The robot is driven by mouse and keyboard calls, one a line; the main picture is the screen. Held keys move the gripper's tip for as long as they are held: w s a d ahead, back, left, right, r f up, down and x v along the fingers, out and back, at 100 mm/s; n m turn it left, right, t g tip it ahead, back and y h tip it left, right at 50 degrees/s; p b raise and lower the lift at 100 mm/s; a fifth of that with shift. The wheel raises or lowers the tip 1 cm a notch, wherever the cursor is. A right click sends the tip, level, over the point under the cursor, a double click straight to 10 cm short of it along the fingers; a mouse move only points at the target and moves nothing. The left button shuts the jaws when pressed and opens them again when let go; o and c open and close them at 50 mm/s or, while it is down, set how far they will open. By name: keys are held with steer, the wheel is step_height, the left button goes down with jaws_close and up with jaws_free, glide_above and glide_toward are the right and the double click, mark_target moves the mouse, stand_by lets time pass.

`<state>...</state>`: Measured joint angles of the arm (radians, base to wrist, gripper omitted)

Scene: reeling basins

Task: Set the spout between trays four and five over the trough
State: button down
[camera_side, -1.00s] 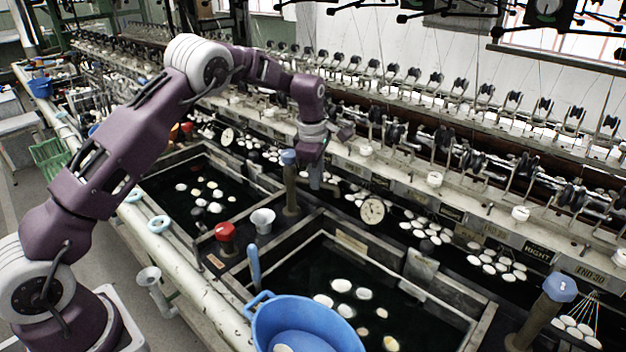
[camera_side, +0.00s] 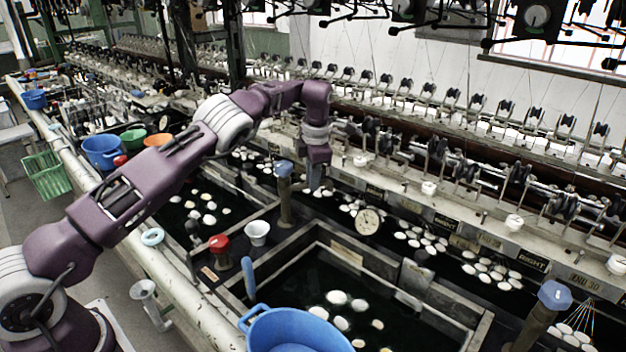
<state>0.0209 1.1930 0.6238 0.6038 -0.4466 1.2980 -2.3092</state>
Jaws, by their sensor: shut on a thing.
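My gripper (camera_side: 316,188) points down over the long dark trough (camera_side: 336,202), at the trough's near side. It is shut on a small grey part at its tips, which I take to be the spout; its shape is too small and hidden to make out. A post with a blue cap (camera_side: 284,169) stands just left of the gripper, apart from it in the picture. White cocoons (camera_side: 425,240) float in groups along the trough. I cannot read which trays are four and five.
Basins with dark water lie in front, with a blue tub (camera_side: 252,312), a red knob (camera_side: 219,243) and a white cup (camera_side: 257,231). Another blue-capped post (camera_side: 555,295) stands at right. Reeling spindles (camera_side: 450,95) line the back.

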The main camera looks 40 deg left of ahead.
stand_by(0.5)
steer(key=c, duration=1.4)
jaws_free()
steer(key=shift+o, duration=0.2)
